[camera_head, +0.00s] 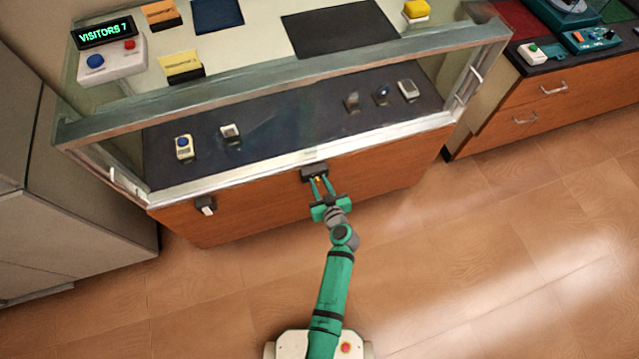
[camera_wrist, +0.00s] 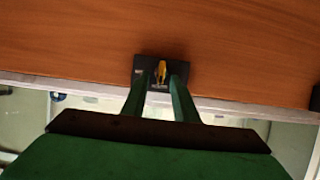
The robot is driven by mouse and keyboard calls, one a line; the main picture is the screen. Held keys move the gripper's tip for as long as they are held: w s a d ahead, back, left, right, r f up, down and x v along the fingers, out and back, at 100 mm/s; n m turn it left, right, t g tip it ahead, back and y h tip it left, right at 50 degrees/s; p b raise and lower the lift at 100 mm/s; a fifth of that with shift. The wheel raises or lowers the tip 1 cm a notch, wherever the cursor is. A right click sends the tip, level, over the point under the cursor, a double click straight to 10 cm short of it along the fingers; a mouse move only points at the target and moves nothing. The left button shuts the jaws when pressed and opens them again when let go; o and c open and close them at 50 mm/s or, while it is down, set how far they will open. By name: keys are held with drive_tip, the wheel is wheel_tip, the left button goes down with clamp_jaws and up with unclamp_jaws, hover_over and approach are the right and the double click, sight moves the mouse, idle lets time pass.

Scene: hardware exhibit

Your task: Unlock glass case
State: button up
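The glass case (camera_head: 250,85) has a glass front framed in metal above a wooden base. A dark lock block (camera_head: 314,170) sits on the wooden front just under the metal edge, and it also shows in the wrist view (camera_wrist: 139,66). A small yellow key (camera_wrist: 161,71) sticks out of the block. My gripper (camera_head: 319,182) is at the block, with its two green fingers on either side of the key in the wrist view (camera_wrist: 160,80). A gap seems to show between fingers and key, so the gripper looks open. The exact fingertip contact is hard to see.
Several small devices, such as one with a blue button (camera_head: 184,147), stand inside the case. A grey cabinet (camera_head: 60,215) is at left, wooden drawers (camera_head: 560,108) at right. The floor (camera_head: 500,260) is clear.

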clamp_jaws()
drive_tip(key=m+y, duration=0.1)
drive_tip(key=m, duration=0.1)
drive_tip(key=d+m+y, duration=0.1)
drive_tip(key=m+y, duration=0.1)
drive_tip(key=m, duration=0.1)
drive_tip(key=shift+w+d+f+m+g+y, duration=0.15)
drive_tip(key=shift+w+f+m+g+y, duration=0.15)
drive_tip(key=shift+y, duration=0.1)
drive_tip(key=shift+d+f+m+t+y, duration=0.1)
drive_tip(key=shift+f+m+t+y, duration=0.15)
drive_tip(key=shift+m+y, duration=0.75)
drive_tip(key=shift+d+f+m+t+y, duration=0.1)
drive_tip(key=shift+f+m+t+y, duration=0.15)
drive_tip(key=shift+m, duration=1.35)
drive_tip(key=shift+d+f+m+t+y, duration=0.1)
drive_tip(key=shift+f+m+t+y, duration=0.15)
drive_tip(key=shift+m+y, duration=0.75)
drive_tip(key=shift+a+m+h, duration=0.1)
drive_tip(key=shift+m+h, duration=0.25)
drive_tip(key=shift+m, duration=0.05)
